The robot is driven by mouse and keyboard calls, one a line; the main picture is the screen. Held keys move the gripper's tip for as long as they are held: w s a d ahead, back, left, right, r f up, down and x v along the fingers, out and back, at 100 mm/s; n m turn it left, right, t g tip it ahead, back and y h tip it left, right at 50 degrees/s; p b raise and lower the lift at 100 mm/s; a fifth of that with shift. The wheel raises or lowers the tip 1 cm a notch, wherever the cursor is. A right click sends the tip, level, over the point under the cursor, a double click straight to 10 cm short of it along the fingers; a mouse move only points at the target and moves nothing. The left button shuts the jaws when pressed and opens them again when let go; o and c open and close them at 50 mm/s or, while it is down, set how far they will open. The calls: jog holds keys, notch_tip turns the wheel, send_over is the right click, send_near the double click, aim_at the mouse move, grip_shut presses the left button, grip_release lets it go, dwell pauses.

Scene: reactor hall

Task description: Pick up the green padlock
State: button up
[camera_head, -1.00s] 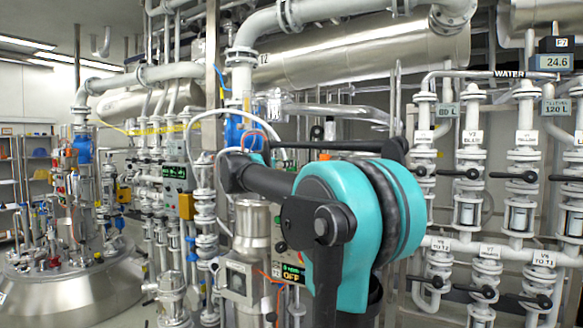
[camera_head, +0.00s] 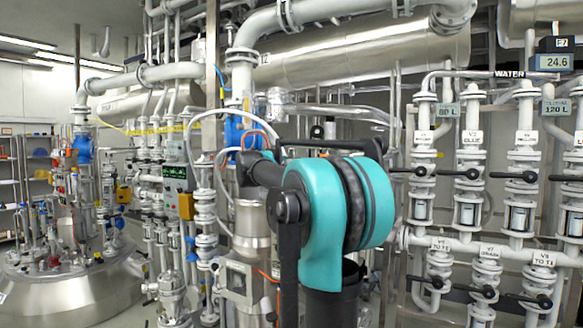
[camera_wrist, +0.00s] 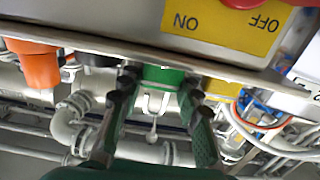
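The green padlock (camera_wrist: 164,76) shows in the wrist view at upper middle, with its pale shackle pointing down in the picture, just below the edge of a grey panel. My gripper (camera_wrist: 158,86) is open, with one dark green finger on each side of the padlock. The fingertips are close to its sides; I cannot tell whether they touch it. The head view shows my arm but neither the padlock nor the gripper, which are hidden.
Beside the padlock in the wrist view are an orange body (camera_wrist: 38,68), a dark one (camera_wrist: 96,58) and a yellow one (camera_wrist: 222,89). The grey panel carries a yellow ON/OFF plate (camera_wrist: 222,25) and a red knob. Pipes (camera_head: 465,150) and valves crowd the head view.

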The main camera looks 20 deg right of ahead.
jog(key=c, duration=0.4)
